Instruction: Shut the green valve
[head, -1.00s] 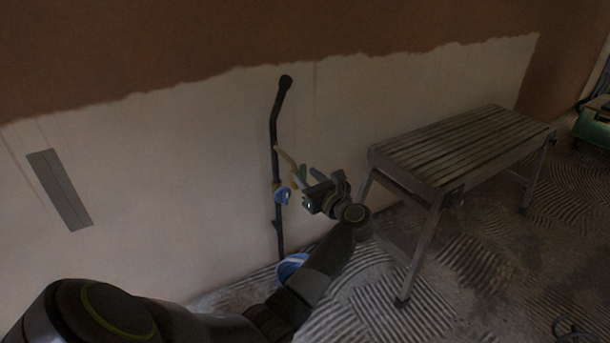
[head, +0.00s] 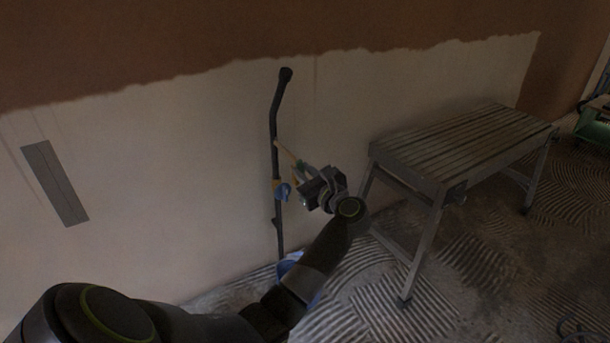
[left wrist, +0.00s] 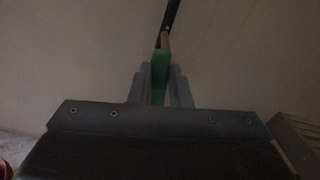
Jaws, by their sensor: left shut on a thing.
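The green valve handle (head: 302,166) sits at the end of a tan branch off the dark wall pipe (head: 274,130). My left gripper (head: 305,173) is at this handle, to the right of the pipe. In the left wrist view the green handle (left wrist: 160,72) stands upright between the two grey fingers of my left gripper (left wrist: 160,88), which is shut on it. The pipe (left wrist: 171,14) shows behind it. Part of the valve is hidden by the gripper. My right gripper is not in view.
A blue fitting (head: 282,191) is on the pipe just below the branch. A blue bucket (head: 288,266) stands on the floor at the wall, partly behind my left arm. A slatted bench (head: 460,145) stands close on the right. A grey plate (head: 55,184) is on the wall.

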